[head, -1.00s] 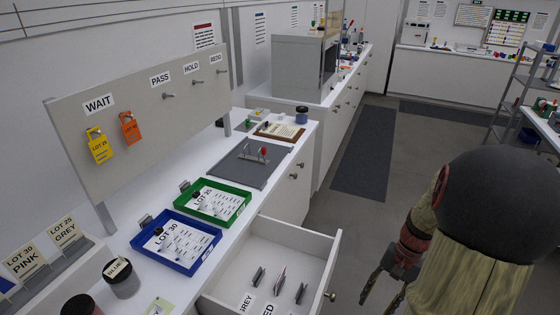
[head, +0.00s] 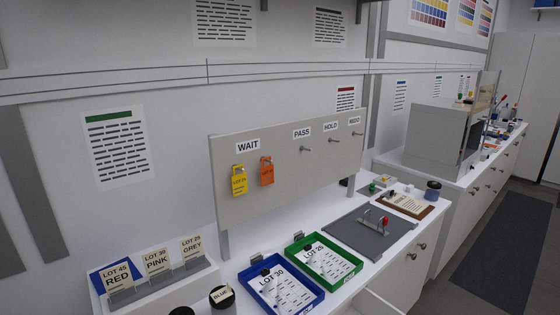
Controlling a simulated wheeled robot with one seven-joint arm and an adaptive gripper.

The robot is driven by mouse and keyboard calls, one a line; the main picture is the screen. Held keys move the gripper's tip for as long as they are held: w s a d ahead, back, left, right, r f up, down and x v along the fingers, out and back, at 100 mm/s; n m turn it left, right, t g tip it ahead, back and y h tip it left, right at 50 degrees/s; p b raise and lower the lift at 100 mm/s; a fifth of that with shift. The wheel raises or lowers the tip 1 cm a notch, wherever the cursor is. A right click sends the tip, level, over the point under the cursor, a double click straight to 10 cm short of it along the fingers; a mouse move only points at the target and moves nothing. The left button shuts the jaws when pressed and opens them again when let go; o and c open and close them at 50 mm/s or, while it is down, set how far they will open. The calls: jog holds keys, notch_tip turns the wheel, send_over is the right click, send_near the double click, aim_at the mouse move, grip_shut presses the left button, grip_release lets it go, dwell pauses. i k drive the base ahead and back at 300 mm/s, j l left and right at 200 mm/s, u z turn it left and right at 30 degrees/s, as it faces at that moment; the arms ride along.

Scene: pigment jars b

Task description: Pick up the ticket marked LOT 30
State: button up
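A yellow tag (head: 239,181) hangs from a hook under the WAIT label on the grey pegboard (head: 290,160); it seems to read LOT 25. An orange tag (head: 267,172) hangs on the hook to its right; its lettering is too small to read surely. A card marked LOT 30 PINK (head: 156,262) stands in a grey rack at the lower left. A blue tray (head: 318,297) holds a sheet marked LOT 30 (head: 281,291). My gripper is out of view.
A green tray (head: 357,264) with a LOT 25 sheet stands beside the blue tray. A grey mat (head: 350,238) with a red-knobbed fixture lies farther back. Dark jars stand at the front. An open drawer (head: 375,304) juts out at the lower edge.

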aim_at(156, 261)
jog(key=i+l+z, duration=0.1)
jog(key=l+z, duration=0.15)
jog(key=l, duration=0.6)
jog(key=u, duration=1.8)
jog(key=i+j, duration=0.5)
jog(key=i+u, duration=0.1)
jog(key=i, duration=0.65)
